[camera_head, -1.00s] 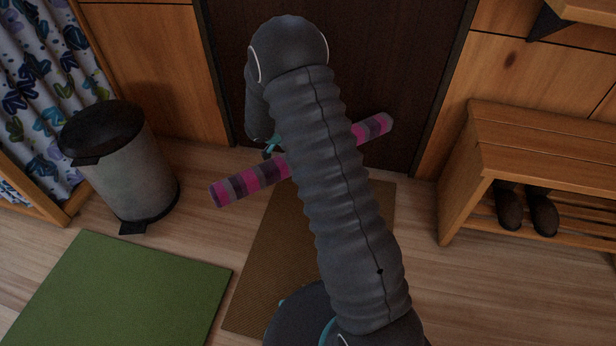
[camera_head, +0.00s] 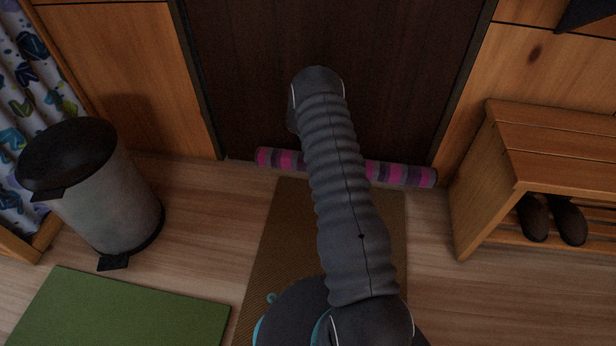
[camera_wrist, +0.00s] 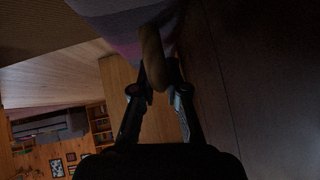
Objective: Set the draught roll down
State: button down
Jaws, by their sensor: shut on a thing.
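The draught roll (camera_head: 400,174), striped in pink, purple and grey, lies lengthwise along the foot of the dark door (camera_head: 330,40). My arm covers its middle in the head view. It looks at or very near floor level; I cannot tell whether it touches the floor. In the wrist view the roll (camera_wrist: 125,22) is large and dim at the top. My gripper (camera_wrist: 158,68) is shut there on a tan, tab-like piece that meets the roll. My gripper is hidden behind the arm in the head view.
A brown mat (camera_head: 265,250) lies before the door. A pedal bin (camera_head: 108,205) and green mat (camera_head: 130,312) are on the left. A wooden bench (camera_head: 560,150) with dark shoes (camera_head: 550,220) stands close to the roll's right end.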

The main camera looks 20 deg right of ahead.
jog(key=w+a+f, duration=0.1)
jog(key=a+f, duration=0.1)
jog(key=a, duration=0.1)
jog(key=w+a+f, duration=0.2)
jog(key=a, duration=0.2)
jog(key=w+a+f, duration=0.1)
jog(key=a+f, duration=0.1)
jog(key=a, duration=0.1)
jog(key=shift+w+a+f, duration=0.15)
jog(key=shift+w+a, duration=0.05)
jog(key=shift+w, duration=0.15)
jog(key=shift+f+b, duration=0.4)
jog(key=shift+f, duration=1.6)
jog(key=shift+f+b, duration=0.25)
jog(key=shift+b, duration=0.05)
jog(key=c, duration=1.2)
grip_release()
jog(key=shift+r, duration=0.15)
